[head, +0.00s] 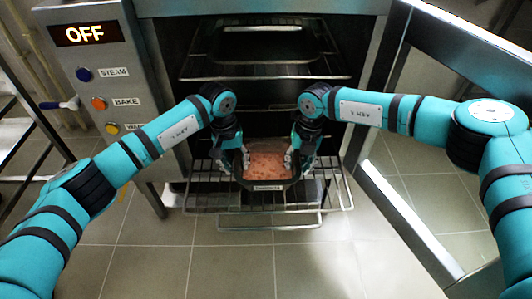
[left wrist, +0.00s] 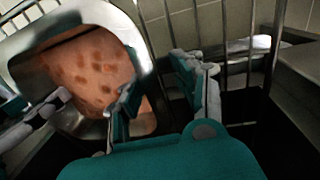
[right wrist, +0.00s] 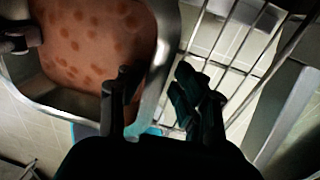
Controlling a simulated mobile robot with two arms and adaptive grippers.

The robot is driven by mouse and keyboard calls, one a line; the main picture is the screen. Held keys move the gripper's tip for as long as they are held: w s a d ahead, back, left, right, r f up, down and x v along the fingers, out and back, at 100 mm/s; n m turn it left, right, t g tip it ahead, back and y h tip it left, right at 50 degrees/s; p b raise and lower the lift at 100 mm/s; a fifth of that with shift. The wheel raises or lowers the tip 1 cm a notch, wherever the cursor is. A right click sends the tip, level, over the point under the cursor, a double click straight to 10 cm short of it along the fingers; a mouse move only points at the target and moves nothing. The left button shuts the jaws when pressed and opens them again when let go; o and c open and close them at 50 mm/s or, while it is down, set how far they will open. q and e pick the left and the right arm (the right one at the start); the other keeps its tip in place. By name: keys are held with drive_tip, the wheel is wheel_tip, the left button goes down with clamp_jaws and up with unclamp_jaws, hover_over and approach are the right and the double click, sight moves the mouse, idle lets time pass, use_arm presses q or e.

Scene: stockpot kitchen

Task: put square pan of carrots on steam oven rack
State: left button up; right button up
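The square pan (head: 268,183) is dark-rimmed in the head view, has a small front label and holds orange, spotted contents. It is over the pulled-out lower rack (head: 325,190) of the steam oven; whether it rests on the wires is hard to tell. My left gripper (head: 238,162) is at its left side and my right gripper (head: 297,160) at its right side. In the left wrist view my gripper (left wrist: 160,95) is open, with fingers apart around the pan's wall. In the right wrist view my gripper (right wrist: 160,100) is also open, one finger inside the wall and one outside.
The oven's control panel (head: 95,60) with an OFF display stands at the left. The oven door (head: 410,225) is open at the right. An upper rack (head: 265,72) sits inside the oven above the pan. Tiled floor (head: 235,265) in front is clear.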

use_arm(q)
drive_tip(key=shift+d+r, duration=0.15)
drive_tip(key=shift+d, duration=0.05)
use_arm(e)
drive_tip(key=shift+a, duration=0.25)
use_arm(q)
drive_tip(key=shift+r, duration=0.25)
use_arm(e)
drive_tip(key=shift+s+a, duration=0.1)
drive_tip(key=shift+r, duration=0.25)
use_arm(q)
wheel_tip(320, 180, up, 11)
drive_tip(key=a, duration=0.1)
drive_tip(key=shift+a, duration=0.25)
use_arm(e)
wheel_tip(320, 180, up, 12)
drive_tip(key=d, duration=0.1)
drive_tip(key=shift+d+f, duration=0.25)
